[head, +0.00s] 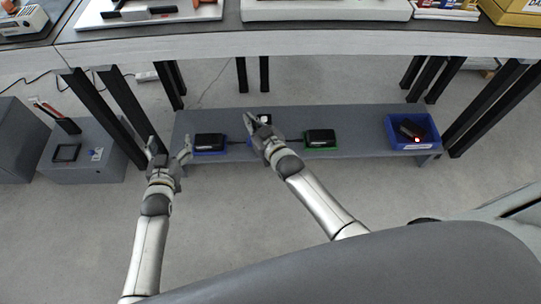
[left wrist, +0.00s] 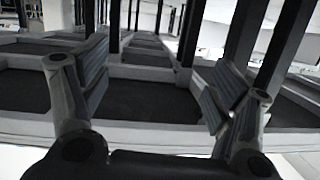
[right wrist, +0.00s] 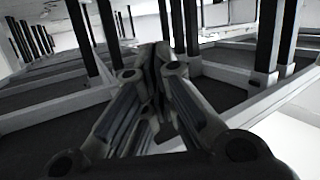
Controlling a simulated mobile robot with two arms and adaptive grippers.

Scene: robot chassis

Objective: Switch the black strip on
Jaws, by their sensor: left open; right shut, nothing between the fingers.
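I cannot make out with certainty which item is the black strip. In the head view a black item (head: 411,129) with a small lit red spot lies in a blue bin (head: 397,143) at the right end of a low grey shelf (head: 365,120). My left gripper (head: 170,150) is open and empty at the shelf's left end. It also shows open in the left wrist view (left wrist: 165,85). My right gripper (head: 250,122) is shut and empty over the middle of the shelf. Its fingers meet in the right wrist view (right wrist: 158,60). It partly hides a small white-topped item (head: 265,118).
A black box (head: 209,141) on a blue base and another (head: 320,137) on a green base sit on the shelf. Dark table legs (head: 492,105) stand at both sides. A grey block (head: 105,165) holds small items at left. A worktable edge (head: 300,42) runs above.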

